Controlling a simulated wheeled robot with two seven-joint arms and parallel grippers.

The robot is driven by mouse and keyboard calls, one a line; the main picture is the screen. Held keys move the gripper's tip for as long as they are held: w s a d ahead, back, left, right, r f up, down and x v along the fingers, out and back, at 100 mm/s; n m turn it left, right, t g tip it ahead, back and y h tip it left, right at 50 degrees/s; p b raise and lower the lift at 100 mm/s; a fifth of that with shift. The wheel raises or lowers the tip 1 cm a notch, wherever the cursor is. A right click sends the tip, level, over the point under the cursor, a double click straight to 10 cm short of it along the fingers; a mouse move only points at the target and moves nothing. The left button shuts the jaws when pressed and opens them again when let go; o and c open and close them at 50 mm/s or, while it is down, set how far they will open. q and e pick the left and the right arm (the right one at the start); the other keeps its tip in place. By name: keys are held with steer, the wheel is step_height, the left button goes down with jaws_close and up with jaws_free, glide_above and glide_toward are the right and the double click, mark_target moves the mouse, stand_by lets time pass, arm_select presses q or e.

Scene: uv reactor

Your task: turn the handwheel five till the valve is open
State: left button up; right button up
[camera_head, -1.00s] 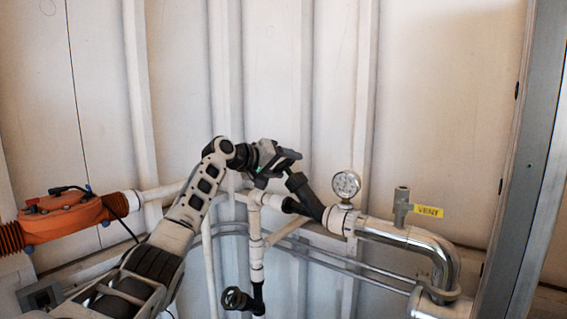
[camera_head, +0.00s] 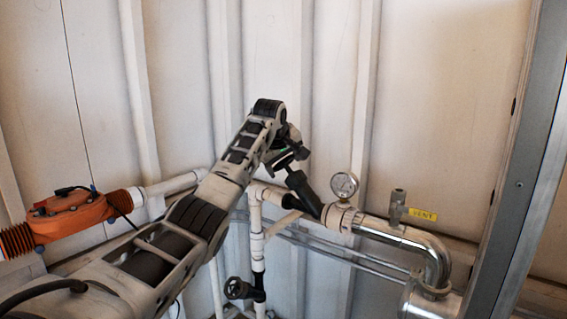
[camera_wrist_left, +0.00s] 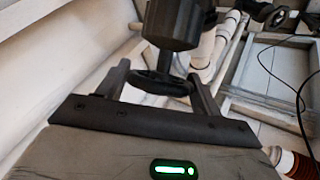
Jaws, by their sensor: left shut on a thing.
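My left gripper (camera_head: 287,161) is at the upper end of a dark slanted valve (camera_head: 304,194) on the white pipe. In the left wrist view a dark handwheel (camera_wrist_left: 160,84) lies between the two fingers of my left gripper (camera_wrist_left: 162,88), which are shut on it. The valve's dark body (camera_wrist_left: 176,24) shows beyond the wheel. In the head view the gripper and arm hide most of this wheel. No number shows on it. My right gripper is not in view.
A second dark handwheel (camera_head: 238,288) sits lower on the vertical pipe. A round gauge (camera_head: 344,185) and a yellow VENT tag (camera_head: 423,214) are to the right. An orange unit (camera_head: 68,215) is at the left. The wall (camera_head: 430,80) above is bare.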

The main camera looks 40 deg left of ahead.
arm_select(q)
steer(key=shift+n+g+y, duration=0.3)
steer(key=shift+n+g, duration=0.4)
steer(key=shift+g, duration=0.3)
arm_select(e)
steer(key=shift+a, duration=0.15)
arm_select(q)
steer(key=shift+f, duration=0.1)
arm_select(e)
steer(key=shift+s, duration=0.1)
arm_select(q)
steer(key=o, duration=0.9)
steer(key=shift+s, duration=0.1)
steer(key=shift+d+r, duration=0.1)
steer(key=shift+r, duration=0.3)
steer(key=b+v, duration=0.3)
steer(key=v, duration=1.2)
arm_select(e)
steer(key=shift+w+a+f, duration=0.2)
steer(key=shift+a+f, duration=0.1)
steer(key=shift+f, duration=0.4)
arm_select(q)
steer(key=shift+d+r, duration=0.1)
